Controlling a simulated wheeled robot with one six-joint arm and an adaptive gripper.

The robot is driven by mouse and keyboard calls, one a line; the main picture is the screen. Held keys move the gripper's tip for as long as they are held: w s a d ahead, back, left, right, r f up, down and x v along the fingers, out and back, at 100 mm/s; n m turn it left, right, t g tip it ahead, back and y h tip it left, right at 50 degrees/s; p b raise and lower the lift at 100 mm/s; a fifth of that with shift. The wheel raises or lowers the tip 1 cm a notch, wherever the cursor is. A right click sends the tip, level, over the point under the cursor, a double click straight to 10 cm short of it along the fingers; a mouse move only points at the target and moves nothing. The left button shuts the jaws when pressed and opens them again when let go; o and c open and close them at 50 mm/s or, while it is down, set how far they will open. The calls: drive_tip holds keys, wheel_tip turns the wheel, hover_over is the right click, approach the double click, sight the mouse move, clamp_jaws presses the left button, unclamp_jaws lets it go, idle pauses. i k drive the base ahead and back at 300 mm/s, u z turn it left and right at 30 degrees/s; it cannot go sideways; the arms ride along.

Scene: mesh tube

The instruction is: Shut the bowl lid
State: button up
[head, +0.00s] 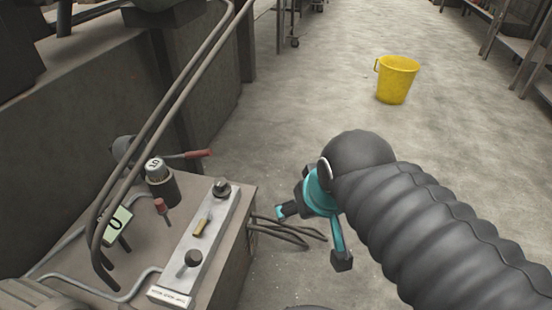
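I cannot make out a bowl with a lid for certain. My gripper (312,236), with teal and black fingers, is right of the machine box.
The machine box (232,232) carries knobs, a black cylinder (162,183) and a green-faced gauge (117,225). Bent pipes (165,110) rise over it. Dark cables (290,232) hang from its right side. A yellow bucket (397,82) stands on open floor. Shelving (515,45) lines the right.

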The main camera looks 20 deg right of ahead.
sight(118, 148)
drive_tip(key=k, duration=0.5)
drive_tip(key=z, duration=1.65)
drive_tip(key=i, duration=0.7)
drive_tip(key=u, duration=3.35)
drive_tip(key=i, duration=0.5)
drive_tip(key=z, duration=0.1)
